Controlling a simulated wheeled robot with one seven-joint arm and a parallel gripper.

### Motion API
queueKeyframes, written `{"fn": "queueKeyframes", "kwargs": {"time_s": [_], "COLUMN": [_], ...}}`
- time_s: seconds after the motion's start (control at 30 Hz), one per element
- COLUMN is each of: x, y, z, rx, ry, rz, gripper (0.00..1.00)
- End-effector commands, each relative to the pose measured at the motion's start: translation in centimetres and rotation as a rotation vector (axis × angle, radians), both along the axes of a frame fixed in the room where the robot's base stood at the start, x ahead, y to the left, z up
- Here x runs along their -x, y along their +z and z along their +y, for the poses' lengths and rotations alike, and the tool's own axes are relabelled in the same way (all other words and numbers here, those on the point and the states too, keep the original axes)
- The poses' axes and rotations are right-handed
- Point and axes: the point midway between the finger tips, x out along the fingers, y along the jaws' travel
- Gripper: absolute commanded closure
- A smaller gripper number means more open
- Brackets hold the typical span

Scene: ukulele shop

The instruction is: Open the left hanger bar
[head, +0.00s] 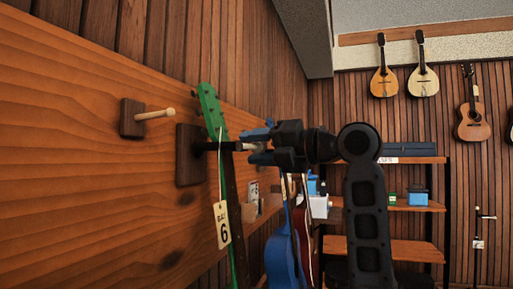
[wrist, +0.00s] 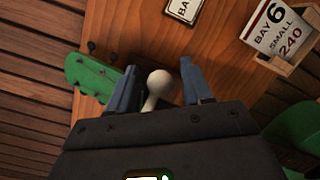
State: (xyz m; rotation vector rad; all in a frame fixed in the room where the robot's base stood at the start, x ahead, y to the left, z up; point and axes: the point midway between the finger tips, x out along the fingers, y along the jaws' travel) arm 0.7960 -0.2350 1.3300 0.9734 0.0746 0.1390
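The hanger bar (head: 212,146) is a short dark bar sticking out from a dark wooden block (head: 190,155) on the orange wood panel. A pale knob at its end shows in the wrist view (wrist: 158,84). My gripper (head: 258,146) is at the bar's outer end. Its two blue fingers stand on either side of the knob in the wrist view (wrist: 157,88), with a gap visible on each side. The fingers are open. The green ukulele headstock (head: 209,104) is beside the bar; it also shows left of the fingers in the wrist view (wrist: 88,77).
A separate block with a wooden peg (head: 155,114) is further left. A blue ukulele (head: 280,258) hangs below my gripper. A bay sign (wrist: 281,28) sits on the panel. Shelves (head: 405,205) stand behind my arm.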

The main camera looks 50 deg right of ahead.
Motion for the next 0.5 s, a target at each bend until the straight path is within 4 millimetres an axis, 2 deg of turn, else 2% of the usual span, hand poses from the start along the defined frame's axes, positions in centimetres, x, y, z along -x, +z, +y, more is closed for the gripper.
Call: {"fn": "queueKeyframes", "kwargs": {"time_s": [0.07,0.5], "x": [0.01,0.02], "y": [0.0,-0.08], "z": [0.0,-0.03], "rx": [0.0,-0.001], "ry": [0.0,0.0], "rz": [0.0,0.002], "gripper": [0.58,1.0]}}
